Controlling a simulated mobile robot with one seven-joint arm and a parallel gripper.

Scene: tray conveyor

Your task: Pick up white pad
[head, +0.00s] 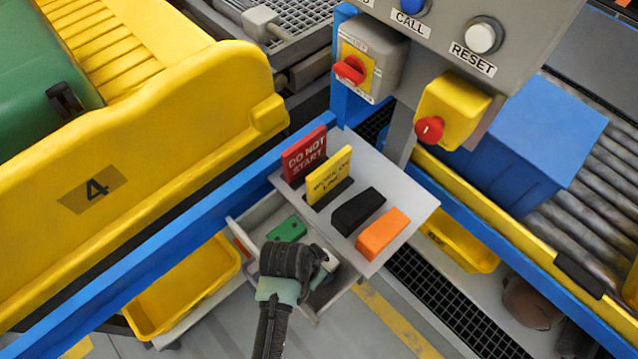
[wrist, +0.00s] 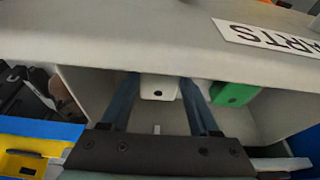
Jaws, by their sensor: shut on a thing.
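The white pad (wrist: 160,88) shows in the wrist view inside the open drawer (head: 253,223), just under the grey edge above it. My gripper (wrist: 159,84) is shut on it, with one blue-grey finger on each side. Its far end is hidden under the edge. In the head view my gripper (head: 322,272) reaches into the drawer, and my wrist hides most of the pad. A green block (head: 287,229) lies in the drawer beside it; it also shows in the wrist view (wrist: 235,94), to the right of the pad and apart from my fingers.
A grey shelf (head: 412,190) overhangs the drawer and bears red and yellow signs, a black block (head: 358,210) and an orange block (head: 383,234). A yellow bin (head: 185,290) is at left. A control panel with a red button (head: 430,129) stands behind.

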